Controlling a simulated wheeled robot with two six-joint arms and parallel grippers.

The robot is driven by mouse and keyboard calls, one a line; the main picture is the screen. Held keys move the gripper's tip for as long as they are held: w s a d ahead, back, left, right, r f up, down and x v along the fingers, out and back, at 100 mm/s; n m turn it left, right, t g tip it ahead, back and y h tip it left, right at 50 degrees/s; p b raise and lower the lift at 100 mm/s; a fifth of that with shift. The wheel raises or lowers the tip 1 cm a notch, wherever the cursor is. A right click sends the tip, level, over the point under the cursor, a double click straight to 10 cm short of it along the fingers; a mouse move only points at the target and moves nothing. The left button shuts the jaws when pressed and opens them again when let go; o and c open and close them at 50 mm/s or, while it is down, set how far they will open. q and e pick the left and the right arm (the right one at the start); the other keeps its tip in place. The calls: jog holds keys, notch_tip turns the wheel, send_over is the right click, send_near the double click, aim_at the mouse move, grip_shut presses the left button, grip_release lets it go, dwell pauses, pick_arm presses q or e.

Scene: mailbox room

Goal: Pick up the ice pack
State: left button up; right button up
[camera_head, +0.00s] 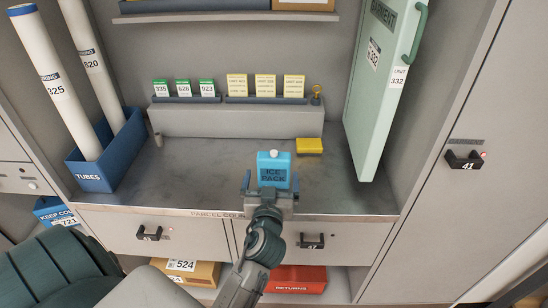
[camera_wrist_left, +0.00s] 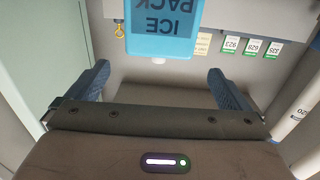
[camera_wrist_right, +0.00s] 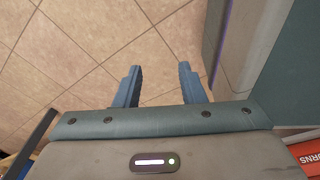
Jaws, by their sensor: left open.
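The ice pack (camera_head: 274,170) is a light blue block with dark lettering and a white cap, standing upright near the front edge of the grey metal counter. It also shows upside down in the left wrist view (camera_wrist_left: 161,30). My left gripper (camera_head: 270,188) is open in front of the ice pack, with its two fingers apart. In the left wrist view the ice pack is ahead of the finger tips (camera_wrist_left: 159,78), and nothing is between them. My right gripper (camera_wrist_right: 157,75) points at the tiled floor, with its fingers apart and nothing between them.
A yellow block (camera_head: 309,146) lies behind the ice pack to the right. The blue tubes bin (camera_head: 92,176) stands at the left of the counter. Card stands (camera_head: 235,120) line the back ledge. Drawers (camera_head: 160,233) sit below.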

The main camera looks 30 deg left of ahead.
aim_at(274, 151)
pick_arm(q)
jog(key=shift+p+x, duration=0.3)
jog(key=shift+x, duration=0.85)
jog(key=x, duration=0.2)
jog(key=shift+w+a+p, duration=0.2)
jog(key=shift+a+p, duration=0.05)
jog(key=shift+p, duration=0.1)
jog(key=shift+w+a, duration=0.15)
jog(key=shift+w, duration=0.15)
jog(key=p+x, duration=0.2)
jog(key=x, duration=0.2)
jog(key=shift+w+a+r, duration=0.1)
jog(key=shift+w+r, duration=0.1)
jog(key=shift+w, duration=0.2)
jog(key=shift+w+a+f, duration=0.1)
jog(key=shift+w+a, duration=0.05)
jog(key=shift+w, duration=0.1)
jog(key=shift+s, duration=0.1)
jog(key=c, duration=1.4)
pick_arm(e)
jog(key=s+r, duration=0.1)
jog(key=s, duration=0.1)
jog(key=s+r, duration=0.1)
jog(key=shift+s+r, duration=0.15)
jog(key=shift+s, duration=0.25)
